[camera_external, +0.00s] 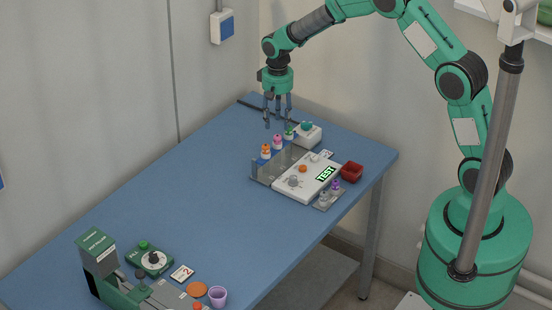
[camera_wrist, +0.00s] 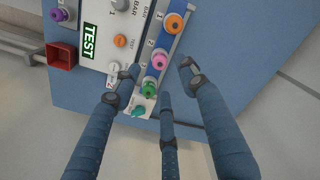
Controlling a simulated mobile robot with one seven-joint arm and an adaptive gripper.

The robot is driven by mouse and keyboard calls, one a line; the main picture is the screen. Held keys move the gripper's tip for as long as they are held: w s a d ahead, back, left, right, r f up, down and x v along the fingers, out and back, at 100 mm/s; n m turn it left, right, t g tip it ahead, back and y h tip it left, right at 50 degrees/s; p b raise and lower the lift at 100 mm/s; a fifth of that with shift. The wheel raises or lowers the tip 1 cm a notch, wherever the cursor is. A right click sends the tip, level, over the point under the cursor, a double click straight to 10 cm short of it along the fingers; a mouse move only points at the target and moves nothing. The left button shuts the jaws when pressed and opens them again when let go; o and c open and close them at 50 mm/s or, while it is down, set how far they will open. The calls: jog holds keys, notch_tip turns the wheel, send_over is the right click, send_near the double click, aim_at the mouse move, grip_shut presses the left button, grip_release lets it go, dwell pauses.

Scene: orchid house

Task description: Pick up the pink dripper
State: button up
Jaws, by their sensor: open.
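The pink dripper (camera_external: 277,141) stands in a row on a grey-blue rack (camera_external: 262,171), between an orange dripper (camera_external: 266,151) and a green dripper (camera_external: 289,133). In the wrist view the pink dripper (camera_wrist: 159,60) lies just beyond my spread fingers, with the orange dripper (camera_wrist: 173,23) above it and the green dripper (camera_wrist: 150,89) below it. My gripper (camera_external: 277,121) is open and empty, pointing down above the row. In the wrist view my gripper (camera_wrist: 161,79) has fingers left, right and below the pink and green drippers. Contact is not visible.
A white panel (camera_external: 292,187) with a TEST sign adjoins the rack. A red bin (camera_external: 351,172) and purple-topped dripper (camera_external: 335,186) are beside it. A white box (camera_external: 310,136) with a teal knob stands behind. The blue table (camera_external: 190,185) is clear in the middle; devices occupy its near end.

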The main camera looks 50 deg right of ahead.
aim_at(277, 136)
jog(key=shift+f, duration=0.8)
jog(key=shift+f+b, duration=0.3)
jog(key=shift+f, duration=2.3)
jog(key=shift+c, duration=0.5)
jog(key=c, duration=0.8)
